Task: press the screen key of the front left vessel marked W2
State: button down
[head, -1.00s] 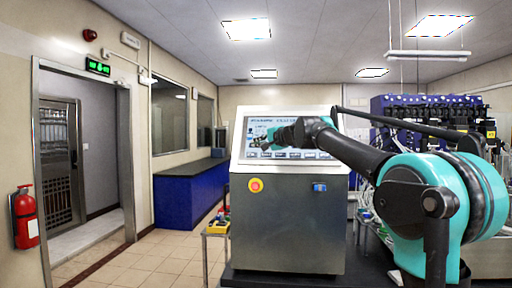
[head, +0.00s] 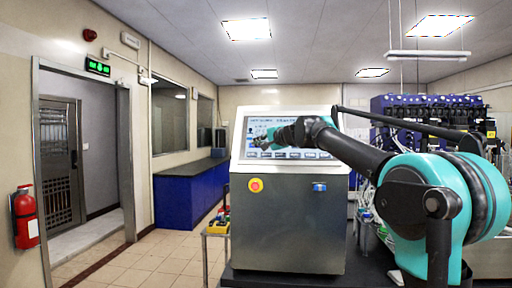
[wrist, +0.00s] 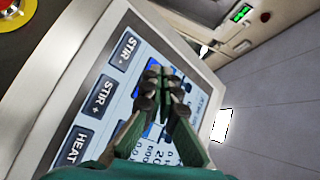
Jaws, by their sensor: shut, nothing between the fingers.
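The touch screen (head: 283,121) is on the sloped top face of a grey console and has a row of keys along its lower edge. The wrist view shows it close up and tilted, with a STIR - key (wrist: 126,50), a STIR + key (wrist: 100,96) and a HEAT key (wrist: 72,146). I cannot read a W2 mark in either view. My gripper (head: 259,142) is in front of the left part of the screen. In the wrist view its shut, empty fingertips (wrist: 162,74) cover part of the display; I cannot tell whether they touch it.
The console (head: 289,225) has a red button on a yellow ring (head: 256,185) and a blue switch (head: 319,187) on its front. A low cart with coloured items (head: 219,223) stands at its left. Blue-framed equipment (head: 428,105) is behind right. The floor at left is open.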

jog(key=shift+s+r, duration=0.2)
jog(key=shift+s, duration=0.2)
jog(key=s, duration=0.1)
jog(key=s+r, duration=0.1)
jog(key=s, duration=0.1)
jog(key=s+r, duration=0.1)
jog(key=shift+s+a+r, duration=0.1)
jog(key=shift+s+r, duration=0.05)
jog(key=shift+r, duration=0.1)
dwell(0.8)
